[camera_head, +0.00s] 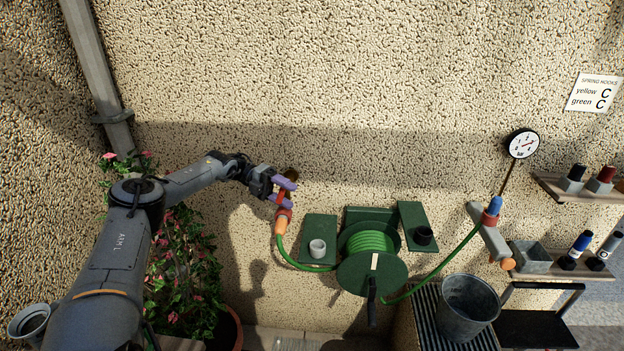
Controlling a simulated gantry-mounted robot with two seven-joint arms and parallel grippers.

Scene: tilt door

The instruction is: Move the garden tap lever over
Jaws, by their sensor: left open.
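My left gripper (284,191) reaches in from the left, with its two purple fingers apart. It is at a small wall fitting, seemingly the garden tap, above the hose's left end. A dark brownish knob (291,174) shows just above the upper finger. An orange-red part shows between the fingers; whether they touch it I cannot tell. Below is a red collar (284,213) with an orange hose connector (281,226). The tap's body and lever are mostly hidden by the gripper. My right gripper is not in view.
A green hose reel (372,272) stands right of the fitting, flanked by green panels with cups. Further right are a grey fitting (489,232) with a blue top, a gauge (523,144), a metal bucket (467,305) and shelves. A flowering plant (180,270) stands below my left arm.

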